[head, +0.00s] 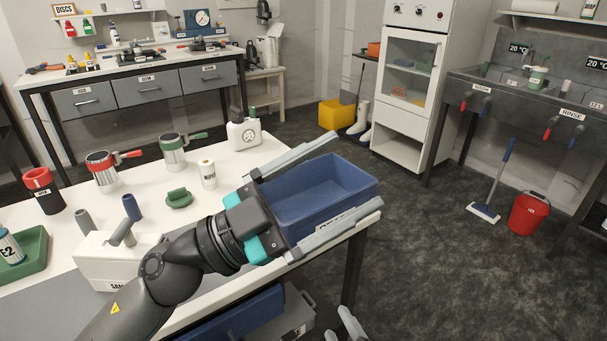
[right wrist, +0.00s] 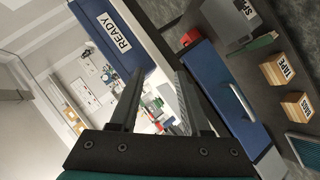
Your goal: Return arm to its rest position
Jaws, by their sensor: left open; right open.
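My left gripper (head: 358,170) is open at the right end of the white bench, its long grey fingers spread across the view of a blue bin (head: 345,173). One finger crosses the bin's far left side and the other its near front. Whether they touch the bin I cannot tell. My right gripper (head: 345,326) shows only its tips at the bottom edge of the head view. In the right wrist view my right gripper (right wrist: 160,73) is open with nothing between its fingers, and the blue bin with its READY label (right wrist: 115,32) is above them.
The white bench (head: 235,168) holds a white jug (head: 244,133), red and green lidded cans, a white bottle (head: 208,173) and a white box (head: 100,262). A blue drawer (head: 235,318) is under its front. The dark floor (head: 430,255) to the right is clear up to a red bucket (head: 528,213).

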